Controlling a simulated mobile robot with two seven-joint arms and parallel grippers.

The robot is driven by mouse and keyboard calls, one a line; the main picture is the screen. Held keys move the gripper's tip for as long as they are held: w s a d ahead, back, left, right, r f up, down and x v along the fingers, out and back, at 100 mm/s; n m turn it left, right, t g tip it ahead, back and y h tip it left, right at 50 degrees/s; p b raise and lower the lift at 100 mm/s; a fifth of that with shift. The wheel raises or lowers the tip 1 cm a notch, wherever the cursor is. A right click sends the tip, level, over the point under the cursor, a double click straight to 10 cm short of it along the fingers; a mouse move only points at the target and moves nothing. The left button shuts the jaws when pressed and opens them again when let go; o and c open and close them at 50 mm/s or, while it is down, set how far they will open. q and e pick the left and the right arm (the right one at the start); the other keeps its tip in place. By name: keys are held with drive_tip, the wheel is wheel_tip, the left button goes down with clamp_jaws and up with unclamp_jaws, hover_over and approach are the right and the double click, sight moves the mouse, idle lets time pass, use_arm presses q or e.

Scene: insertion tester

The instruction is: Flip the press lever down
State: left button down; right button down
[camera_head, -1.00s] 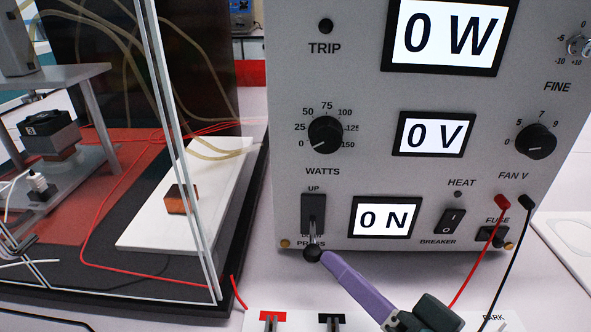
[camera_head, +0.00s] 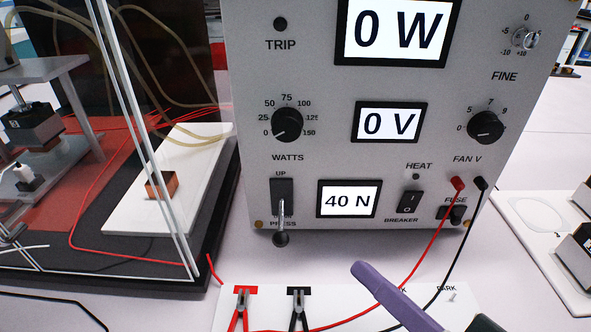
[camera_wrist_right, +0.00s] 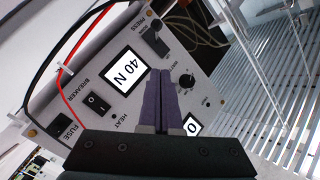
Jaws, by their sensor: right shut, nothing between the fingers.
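The press lever (camera_head: 281,215) is a silver toggle with a dark ball end on the front panel of the grey tester (camera_head: 330,150). It points down, with its ball below the PRESS label. The display beside it (camera_head: 349,200) reads 40 N. My right gripper (camera_head: 362,268) has purple fingers, is shut and empty, and stands in front of the panel, below and right of the lever, apart from it. In the right wrist view its closed fingers (camera_wrist_right: 164,100) point toward the panel, and the lever's dark slot (camera_wrist_right: 158,43) shows beyond them. My left gripper is not in view.
Red and black clips (camera_head: 299,308) sit on a white strip at the front. Red and black leads hang from the panel to the right of the lever. A glass-sided enclosure with a white board (camera_head: 150,215) stands at left. A white tray (camera_head: 520,215) lies at right.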

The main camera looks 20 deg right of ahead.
drive_tip(key=shift+v, duration=1.8)
drive_tip(key=shift+w, duration=0.1)
drive_tip(key=shift+w+r+p, duration=0.1)
drive_tip(key=shift+r+p, duration=0.1)
drive_tip(key=shift+p, duration=0.15)
drive_tip(key=s+d+r+n+g+h+p, duration=0.3)
drive_tip(key=s+r+n+g+h+p, duration=0.35)
drive_tip(key=r+g+p, duration=0.65)
wheel_tip(320, 180, up, 39)
drive_tip(key=s+n+y+p, duration=0.1)
drive_tip(key=p, duration=3.7)
drive_tip(key=shift+s+d+f, duration=0.15)
drive_tip(key=shift+s+f, duration=0.05)
drive_tip(key=shift+s, duration=0.2)
